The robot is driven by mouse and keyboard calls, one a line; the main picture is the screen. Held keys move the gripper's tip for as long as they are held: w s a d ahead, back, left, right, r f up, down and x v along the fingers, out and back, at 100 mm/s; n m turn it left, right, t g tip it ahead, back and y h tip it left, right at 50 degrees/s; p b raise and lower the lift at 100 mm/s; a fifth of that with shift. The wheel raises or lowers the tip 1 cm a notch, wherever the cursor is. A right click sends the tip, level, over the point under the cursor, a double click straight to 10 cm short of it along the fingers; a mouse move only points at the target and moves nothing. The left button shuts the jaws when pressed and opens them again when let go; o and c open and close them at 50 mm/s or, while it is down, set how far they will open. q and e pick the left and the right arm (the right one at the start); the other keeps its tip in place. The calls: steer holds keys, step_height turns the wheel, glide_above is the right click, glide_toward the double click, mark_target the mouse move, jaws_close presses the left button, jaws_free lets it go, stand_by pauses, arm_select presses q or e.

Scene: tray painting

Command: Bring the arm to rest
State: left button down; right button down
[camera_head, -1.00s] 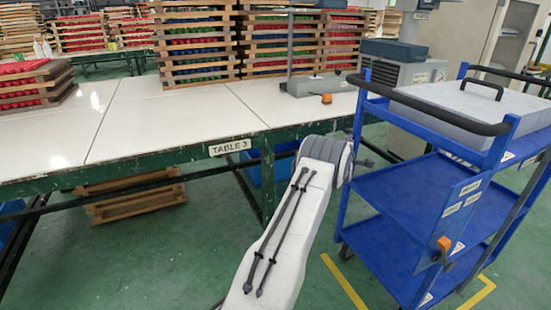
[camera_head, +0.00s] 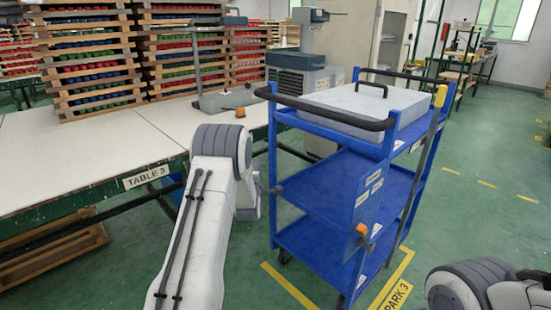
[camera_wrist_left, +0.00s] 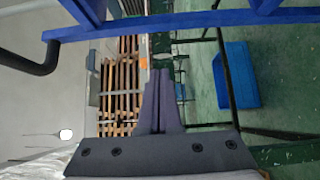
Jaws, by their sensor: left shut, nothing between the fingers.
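My left arm (camera_head: 200,215) rises from the bottom of the head view, bent at a grey joint in front of the table's edge. The tip of my left gripper (camera_head: 275,190) shows small and dark beyond the arm, in front of the blue cart; the arm hides most of it. In the left wrist view my left gripper (camera_wrist_left: 160,72) has its two dark fingers together, with nothing between them. Part of my right arm (camera_head: 480,290) shows at the bottom right of the head view; its gripper is out of view.
The blue cart (camera_head: 325,188) carries a grey lidded box (camera_head: 350,105) and stands right of my left arm. The white table (camera_head: 95,145), labelled TABLE 3, lies left, with stacked wooden trays (camera_head: 90,68) behind. A blue bin (camera_wrist_left: 234,75) is on the floor. Green floor is open at right.

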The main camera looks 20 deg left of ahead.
arm_select(q)
steer(key=s+d+f+m+g+h, duration=0.3)
steer(key=s+d+m+g+h, duration=0.4)
steer(key=s+d+m, duration=1)
steer(key=s+d+f+m+g, duration=0.1)
steer(key=s+d+m+g, duration=0.2)
steer(key=s, duration=0.5)
steer(key=s+d+m+g, duration=0.2)
steer(key=s+d+g, duration=0.15)
steer(key=s, duration=0.45)
steer(key=s+d+r+m+g, duration=0.1)
steer(key=s+d+r+m, duration=0.15)
steer(key=s+d, duration=0.25)
steer(key=s+d+r+m+g+h, duration=0.1)
steer(key=s+d+m, duration=0.2)
steer(key=s+d, duration=0.1)
steer(key=s+d+r+m+g, duration=0.1)
steer(key=s+d+r+m, duration=0.1)
steer(key=s+d, duration=0.3)
step_height(320, 180, up, 29)
steer(key=p, duration=2.9)
steer(key=shift+s, duration=0.3)
steer(key=shift+a+r+m, duration=0.1)
steer(key=shift+m, duration=0.15)
